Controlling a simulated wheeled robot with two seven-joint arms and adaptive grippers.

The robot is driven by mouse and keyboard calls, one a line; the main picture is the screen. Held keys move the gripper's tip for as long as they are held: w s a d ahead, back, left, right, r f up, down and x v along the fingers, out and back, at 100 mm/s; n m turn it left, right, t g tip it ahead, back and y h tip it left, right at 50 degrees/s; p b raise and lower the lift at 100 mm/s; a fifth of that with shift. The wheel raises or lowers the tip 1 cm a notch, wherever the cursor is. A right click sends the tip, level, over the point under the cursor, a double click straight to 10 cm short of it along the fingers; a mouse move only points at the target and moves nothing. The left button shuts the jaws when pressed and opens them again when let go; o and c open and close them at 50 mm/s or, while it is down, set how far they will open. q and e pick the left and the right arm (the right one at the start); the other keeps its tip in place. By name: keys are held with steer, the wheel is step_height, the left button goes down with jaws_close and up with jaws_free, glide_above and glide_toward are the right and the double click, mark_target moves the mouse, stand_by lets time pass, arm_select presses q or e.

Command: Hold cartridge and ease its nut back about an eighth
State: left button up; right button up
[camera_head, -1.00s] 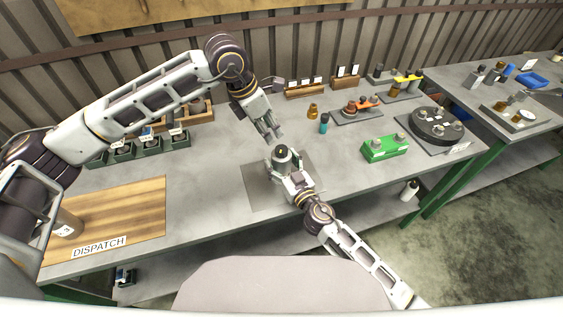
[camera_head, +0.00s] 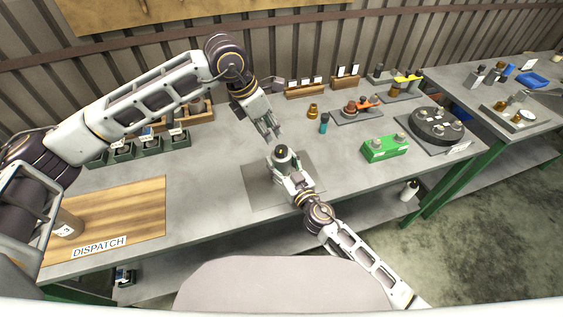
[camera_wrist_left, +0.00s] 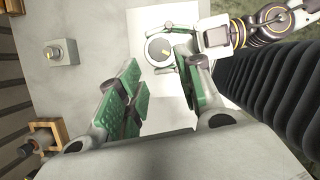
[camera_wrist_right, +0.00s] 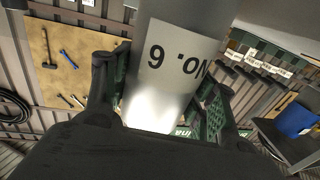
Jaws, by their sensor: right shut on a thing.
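The cartridge (camera_head: 285,165) is a grey cylinder with a darker top, standing about upright over the grey mat (camera_head: 262,192). My right gripper (camera_wrist_right: 160,100) is shut around its side; the right wrist view shows its label "No. 6" upside down (camera_wrist_right: 175,60). Whether its base touches the mat is hidden. The nut (camera_head: 281,152) at its top is small, with a yellow mark; its round top also shows in the left wrist view (camera_wrist_left: 159,49). My left gripper (camera_head: 272,132) is open and empty, above and behind the cartridge, its green-padded fingers (camera_wrist_left: 158,88) apart.
A green box (camera_head: 385,148), a teal bottle (camera_head: 324,124) and an amber bottle (camera_head: 312,111) stand to the right. A round dark carousel (camera_head: 436,125) is farther right. A wooden DISPATCH board (camera_head: 120,215) lies at left. Bench around the mat is clear.

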stand_by(0.3)
arm_select(q)
steer(key=o, duration=0.5)
steer(key=shift+r, duration=0.15)
steer(key=d+r+m, duration=0.2)
steer(key=d+r, duration=0.5)
steer(key=d, duration=0.1)
steer(key=a+f+m+y, duration=0.1)
steer(key=w+a+f+g+y, duration=0.1)
steer(key=f, duration=0.1)
steer(key=a+f+m+y, duration=0.1)
steer(key=a, duration=0.1)
steer(key=shift+w+f+m+g+y, duration=0.3)
steer(key=shift+w+g, duration=0.1)
